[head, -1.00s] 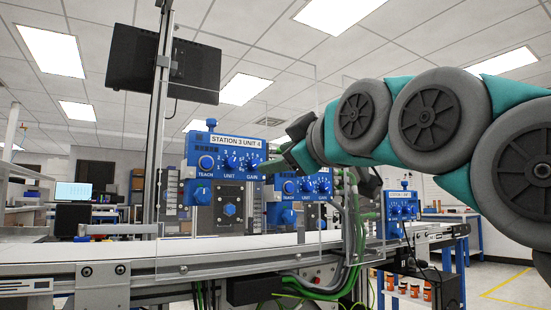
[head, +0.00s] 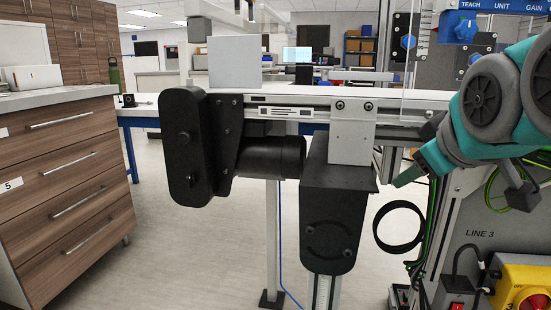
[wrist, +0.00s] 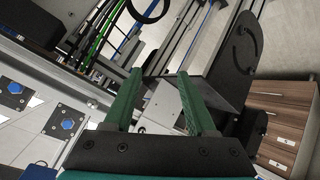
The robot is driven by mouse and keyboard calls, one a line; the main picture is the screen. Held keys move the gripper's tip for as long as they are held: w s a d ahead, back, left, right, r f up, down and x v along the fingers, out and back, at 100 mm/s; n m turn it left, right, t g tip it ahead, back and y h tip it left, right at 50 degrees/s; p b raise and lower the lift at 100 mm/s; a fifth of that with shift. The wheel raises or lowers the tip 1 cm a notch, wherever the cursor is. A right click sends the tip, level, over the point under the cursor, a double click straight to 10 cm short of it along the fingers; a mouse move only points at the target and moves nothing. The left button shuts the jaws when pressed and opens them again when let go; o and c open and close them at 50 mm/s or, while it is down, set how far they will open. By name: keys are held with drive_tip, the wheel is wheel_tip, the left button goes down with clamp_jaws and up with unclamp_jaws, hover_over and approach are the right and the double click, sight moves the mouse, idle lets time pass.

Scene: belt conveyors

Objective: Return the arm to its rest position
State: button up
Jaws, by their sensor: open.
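My arm (head: 492,100), teal with dark grey joints, is folded at the right of the head view. My gripper (head: 410,172) points down and left beside the conveyor's end, in front of its frame. In the wrist view my gripper (wrist: 162,76) has two green fingers apart with nothing held between them. Beyond the fingers I see a grey bracket, cables and black conveyor parts. I cannot tell from these views whether the gripper touches anything.
The belt conveyor (head: 330,93) has a black drive motor (head: 272,155) and housing at its end. A wooden drawer cabinet (head: 65,180) stands at left. A LINE 3 panel (head: 482,226) and cables are at lower right. Floor (head: 175,230) is clear between cabinet and conveyor.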

drive_tip(key=s+a+f+m+g, duration=0.1)
drive_tip(key=s+a+f+g, duration=0.1)
drive_tip(key=f, duration=0.5)
drive_tip(key=s+a+f+g, duration=0.2)
drive_tip(key=s+f+g, duration=0.1)
drive_tip(key=f, duration=0.5)
drive_tip(key=s+a+f+m+g, duration=0.1)
drive_tip(key=s+a+f+g, duration=0.1)
drive_tip(key=f, duration=0.5)
drive_tip(key=s+a+f+m+g+p, duration=0.1)
drive_tip(key=s+f+g, duration=0.1)
drive_tip(key=s+f, duration=0.3)
drive_tip(key=s+a+f+m+g+y+p, duration=0.1)
drive_tip(key=s+f+m+g+p, duration=0.1)
drive_tip(key=s+f, duration=0.3)
drive_tip(key=s+g, duration=0.1)
drive_tip(key=s, duration=0.3)
drive_tip(key=shift+a, duration=0.1)
